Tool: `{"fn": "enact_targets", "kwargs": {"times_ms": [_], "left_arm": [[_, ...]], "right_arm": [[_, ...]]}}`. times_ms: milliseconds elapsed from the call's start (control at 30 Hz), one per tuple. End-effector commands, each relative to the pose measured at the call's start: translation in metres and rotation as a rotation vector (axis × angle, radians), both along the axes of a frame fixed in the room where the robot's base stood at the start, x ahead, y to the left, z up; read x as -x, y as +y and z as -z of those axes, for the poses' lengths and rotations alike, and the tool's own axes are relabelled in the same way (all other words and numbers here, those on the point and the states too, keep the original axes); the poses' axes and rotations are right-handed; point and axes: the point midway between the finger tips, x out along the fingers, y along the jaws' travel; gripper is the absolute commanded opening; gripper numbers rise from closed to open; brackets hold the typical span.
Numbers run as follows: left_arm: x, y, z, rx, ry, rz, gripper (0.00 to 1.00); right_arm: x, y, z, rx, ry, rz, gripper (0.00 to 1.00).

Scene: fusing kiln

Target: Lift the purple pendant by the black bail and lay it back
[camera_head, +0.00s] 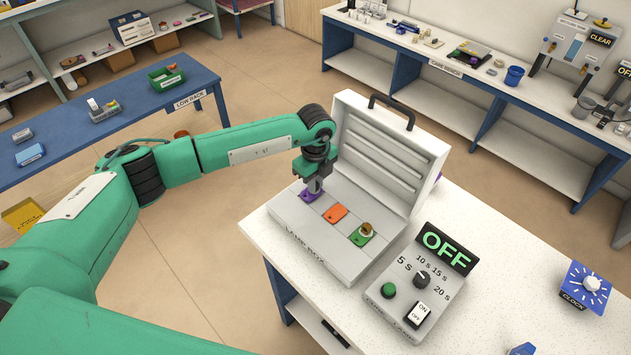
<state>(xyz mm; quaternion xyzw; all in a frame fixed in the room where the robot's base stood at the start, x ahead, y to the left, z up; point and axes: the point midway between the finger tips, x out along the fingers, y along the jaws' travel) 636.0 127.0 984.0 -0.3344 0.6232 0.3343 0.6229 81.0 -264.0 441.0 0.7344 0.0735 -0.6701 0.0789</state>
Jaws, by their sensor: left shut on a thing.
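The purple pendant (306,196) is at the far left of the row on the grey lamp box (295,226). My left gripper (315,187) reaches down over it from above and is shut on its black bail. The bail itself is hidden between the fingers. From this view I cannot tell whether the pendant is touching the box surface or slightly above it. My right gripper is not in view.
An orange piece (335,213) and a green piece (359,237) with a brownish loop lie beside it. The open lid (385,150) stands behind my gripper. A control box (408,290) with an OFF sign and a blue clock dial (587,286) are to the right.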

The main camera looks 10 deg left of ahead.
Motion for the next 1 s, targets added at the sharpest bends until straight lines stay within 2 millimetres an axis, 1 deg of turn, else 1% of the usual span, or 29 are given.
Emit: {"fn": "enact_targets", "kwargs": {"times_ms": [1000], "left_arm": [[0.000,0.000,-0.016,0.000,0.000,0.000,0.00]], "right_arm": [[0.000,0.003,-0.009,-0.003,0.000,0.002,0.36]]}}
